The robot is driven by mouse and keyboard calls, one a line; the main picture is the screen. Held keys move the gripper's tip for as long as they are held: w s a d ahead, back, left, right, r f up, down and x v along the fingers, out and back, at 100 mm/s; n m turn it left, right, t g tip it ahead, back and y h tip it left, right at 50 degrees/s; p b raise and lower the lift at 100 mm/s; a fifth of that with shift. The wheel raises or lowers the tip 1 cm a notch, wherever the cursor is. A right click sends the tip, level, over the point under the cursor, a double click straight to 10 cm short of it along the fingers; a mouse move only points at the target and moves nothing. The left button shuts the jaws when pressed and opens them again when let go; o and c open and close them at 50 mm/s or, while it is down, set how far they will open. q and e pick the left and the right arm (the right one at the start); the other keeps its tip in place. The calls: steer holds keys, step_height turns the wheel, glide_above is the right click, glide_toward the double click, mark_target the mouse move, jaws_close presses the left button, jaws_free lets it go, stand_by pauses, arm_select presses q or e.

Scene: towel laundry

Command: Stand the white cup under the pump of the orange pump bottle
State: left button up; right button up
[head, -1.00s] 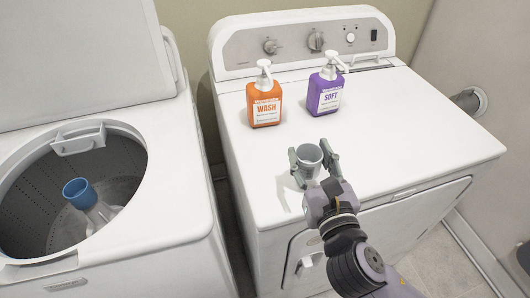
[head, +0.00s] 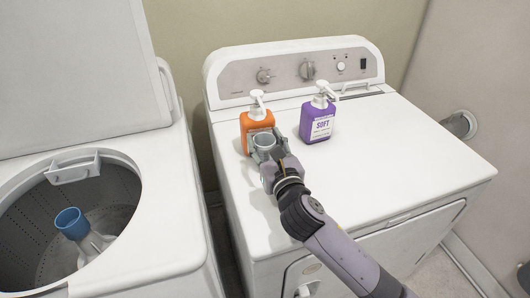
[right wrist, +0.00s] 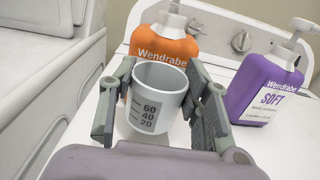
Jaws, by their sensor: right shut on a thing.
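The white cup (head: 264,142), with measuring marks, is held upright between the fingers of my right gripper (head: 266,148). The cup also shows in the right wrist view (right wrist: 158,98), with a finger of the gripper (right wrist: 160,105) on each side. The orange pump bottle (head: 257,122) stands on the dryer top just behind the cup, partly hidden by it and the gripper. In the right wrist view the orange bottle (right wrist: 165,40) is right behind the cup's rim. Whether the cup touches the bottle or the surface, I cannot tell. My left gripper is not in view.
A purple pump bottle (head: 318,122) stands right of the orange one on the white dryer (head: 400,165). The dryer top is clear to the right and in front. An open washer (head: 160,180) with a blue-topped agitator (head: 71,222) is at the left.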

mark_target(268, 159)
steer(key=shift+w+f+b, duration=0.15)
steer(key=shift+f+b, duration=0.15)
steer(key=shift+f, duration=1.5)
steer(key=o, duration=0.9)
steer(key=shift+f, duration=0.1)
steer(key=v, duration=1.2)
